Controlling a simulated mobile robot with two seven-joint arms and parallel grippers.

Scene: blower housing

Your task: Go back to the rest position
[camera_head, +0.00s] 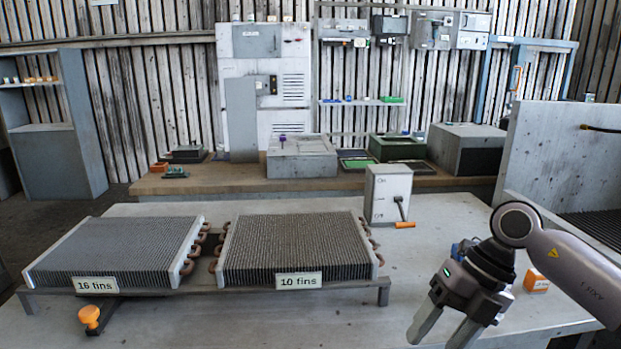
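My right gripper (436,334) comes in from the right and hangs over the front right of the grey table, with its two fingers apart and nothing seen between them. Its fingertips point down and to the left, near the bottom edge of the picture. My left gripper is not in view. Two finned coil blocks lie side by side on a low rack: the block labelled 16 fins (120,249) at left and the block labelled 10 fins (295,240) to its right. No gripper touches them.
A grey box with a lever (388,193) stands behind the blocks. An orange knob (90,317) sticks out at front left. A small orange block (536,280) and a partly hidden blue item (459,248) lie near my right arm. A grey panel (555,150) rises at right.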

